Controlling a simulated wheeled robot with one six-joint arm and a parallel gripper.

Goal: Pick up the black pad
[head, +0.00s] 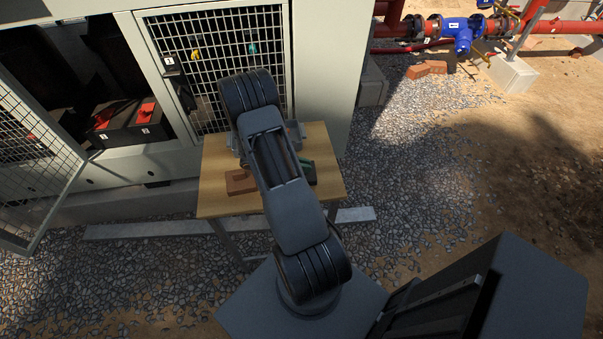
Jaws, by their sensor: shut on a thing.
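My arm reaches over the wooden table (328,187) and covers its middle. My gripper is hidden behind the arm, so its fingers and anything between them do not show. I cannot make out the black pad with certainty. A small dark thing with a green part (308,172) shows on the table just right of the arm. A red-brown block (238,182) lies on the table left of the arm. Grey parts with a little red (296,131) show at the table's back, partly covered by the arm.
The pale chiller cabinet (325,70) stands right behind the table. Its mesh door (40,150) hangs open at the left, near two black boxes with red tops (130,125). Red pipes with a blue valve (460,32) are at the back right. Gravel right of the table is clear.

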